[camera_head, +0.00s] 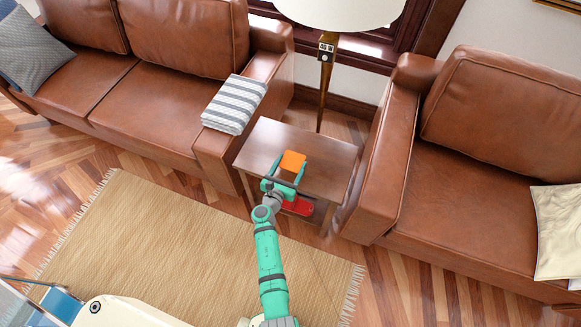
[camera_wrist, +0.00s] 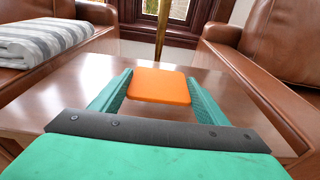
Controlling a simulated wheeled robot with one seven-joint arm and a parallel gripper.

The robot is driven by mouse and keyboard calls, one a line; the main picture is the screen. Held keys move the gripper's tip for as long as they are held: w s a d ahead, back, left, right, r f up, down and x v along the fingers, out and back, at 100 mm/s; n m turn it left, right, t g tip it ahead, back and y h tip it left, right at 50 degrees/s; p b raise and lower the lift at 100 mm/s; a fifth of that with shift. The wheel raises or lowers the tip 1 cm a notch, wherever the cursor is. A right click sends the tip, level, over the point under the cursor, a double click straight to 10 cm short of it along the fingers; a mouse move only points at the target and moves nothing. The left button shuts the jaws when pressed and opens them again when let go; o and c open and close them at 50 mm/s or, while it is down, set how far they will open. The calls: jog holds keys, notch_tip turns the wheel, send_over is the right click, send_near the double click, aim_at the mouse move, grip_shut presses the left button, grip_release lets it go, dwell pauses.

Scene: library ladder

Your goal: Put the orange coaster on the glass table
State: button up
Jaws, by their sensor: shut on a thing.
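The orange coaster (camera_head: 292,161) is a flat square with rounded corners. It also shows in the wrist view (camera_wrist: 160,86), between the two green fingers. My gripper (camera_head: 288,174) is shut on it, one finger at each side. The coaster is over the top of a brown wooden side table (camera_head: 268,137); whether it touches the top or hangs just above, I cannot tell. I cannot make out a glass table for certain; a pale, see-through panel (camera_head: 14,306) shows at the lower left edge of the head view.
A brown leather sofa (camera_head: 180,35) with a striped folded cloth (camera_head: 234,104) stands left of the side table. A leather armchair (camera_head: 465,205) stands right. A lamp (camera_head: 327,75) rises behind. A red object (camera_head: 298,206) lies low at the table's front. The woven rug (camera_head: 150,225) is clear.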

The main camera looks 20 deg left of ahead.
aim_at(291, 168)
jog(key=shift+w+a+f, duration=0.1)
jog(key=shift+w+f, duration=0.1)
jog(key=shift+f, duration=1.5)
jog(key=shift+f, duration=0.25)
jog(key=o, duration=1)
jog(key=shift+o, duration=0.2)
